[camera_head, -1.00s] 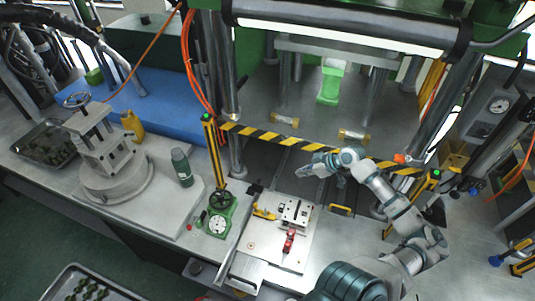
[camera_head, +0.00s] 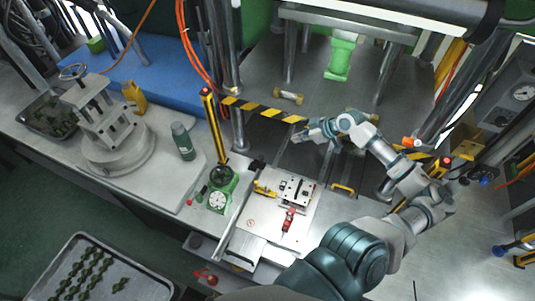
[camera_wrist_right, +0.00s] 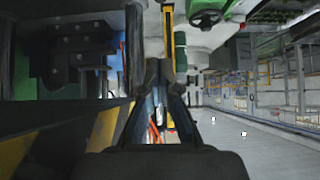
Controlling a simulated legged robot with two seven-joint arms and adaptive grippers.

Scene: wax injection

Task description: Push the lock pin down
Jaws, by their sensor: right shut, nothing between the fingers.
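A metal mould block (camera_head: 296,192) sits on a white plate (camera_head: 262,226) on the bench. A small red-handled part (camera_head: 289,218) stands at the block's near side, and a yellow part (camera_head: 264,189) is at its left. I cannot tell for certain which of these small parts is the lock pin. My right gripper (camera_head: 300,136) is above and behind the block, near the striped bar, apart from the block and pointing left. It is shut and empty. In the right wrist view its fingers (camera_wrist_right: 165,68) meet at the tips. My left gripper is not in view.
A black-and-yellow striped bar (camera_head: 262,109) crosses behind the block, under the press. A tray of green pieces (camera_head: 140,275) is at the lower left.

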